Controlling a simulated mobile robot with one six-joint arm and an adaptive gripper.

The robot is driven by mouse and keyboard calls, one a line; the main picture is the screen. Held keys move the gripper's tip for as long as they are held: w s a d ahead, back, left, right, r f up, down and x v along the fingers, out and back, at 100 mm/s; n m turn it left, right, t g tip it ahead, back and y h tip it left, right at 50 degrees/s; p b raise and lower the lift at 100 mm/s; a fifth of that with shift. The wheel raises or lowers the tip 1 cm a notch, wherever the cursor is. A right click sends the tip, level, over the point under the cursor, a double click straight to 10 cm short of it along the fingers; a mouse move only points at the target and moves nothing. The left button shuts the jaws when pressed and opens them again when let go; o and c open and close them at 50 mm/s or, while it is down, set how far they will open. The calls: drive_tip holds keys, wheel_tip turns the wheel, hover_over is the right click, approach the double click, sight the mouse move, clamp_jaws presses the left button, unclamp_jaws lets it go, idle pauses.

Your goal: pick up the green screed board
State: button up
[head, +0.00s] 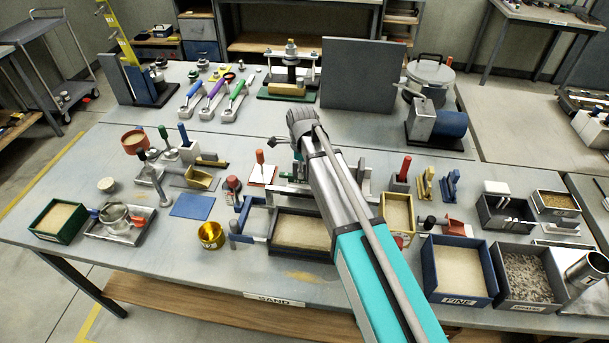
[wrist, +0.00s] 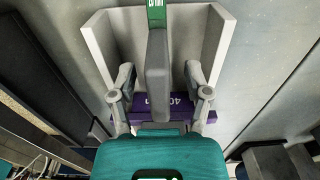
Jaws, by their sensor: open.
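In the wrist view, a green piece with white lettering (wrist: 157,13) shows at the top edge, cut off by the frame; it may be the green screed board. A grey upright bar (wrist: 158,65) runs below it and stands between my fingers. My gripper (wrist: 160,92) is open, one finger on each side of this bar, with nothing clearly held.
In the head view, a sand-filled tray (head: 300,231) lies left of my arm and a blue FINE bin (head: 459,271) to its right. A large grey panel (head: 362,75) stands behind. A blue mat (head: 192,206) and several small tools crowd the left of the table.

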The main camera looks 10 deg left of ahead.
drive_tip(key=shift+c, duration=0.3)
clamp_jaws()
drive_tip(key=shift+r, duration=0.2)
idle(0.4)
wheel_tip(320, 180, up, 18)
drive_tip(key=p, duration=1.8)
drive_tip(key=shift+f, duration=0.2)
drive_tip(key=shift+f, duration=0.1)
